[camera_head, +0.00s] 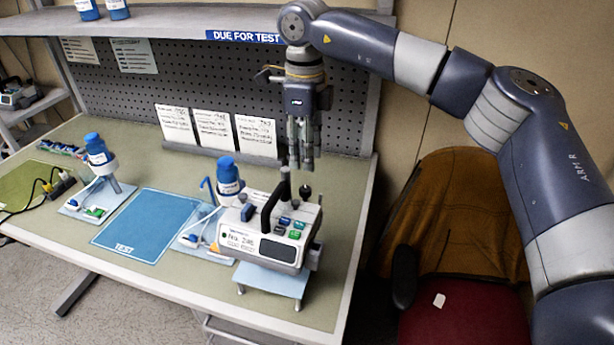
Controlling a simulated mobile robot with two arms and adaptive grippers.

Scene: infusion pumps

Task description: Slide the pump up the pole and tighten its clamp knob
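The pump (240,238) is a white box with a dark screen, blue and green buttons and a black handle. It sits upright on a small light-blue stand (272,279) near the table's front right corner. My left gripper is not in view.
A blue TEST mat (148,225) lies mid-table. Blue-capped bottles stand on light-blue bases at the left (98,152) and beside the pump (228,176). Several cards (215,130) line the pegboard. A shelf (160,20) overhangs the back. A chair (450,225) stands right of the table.

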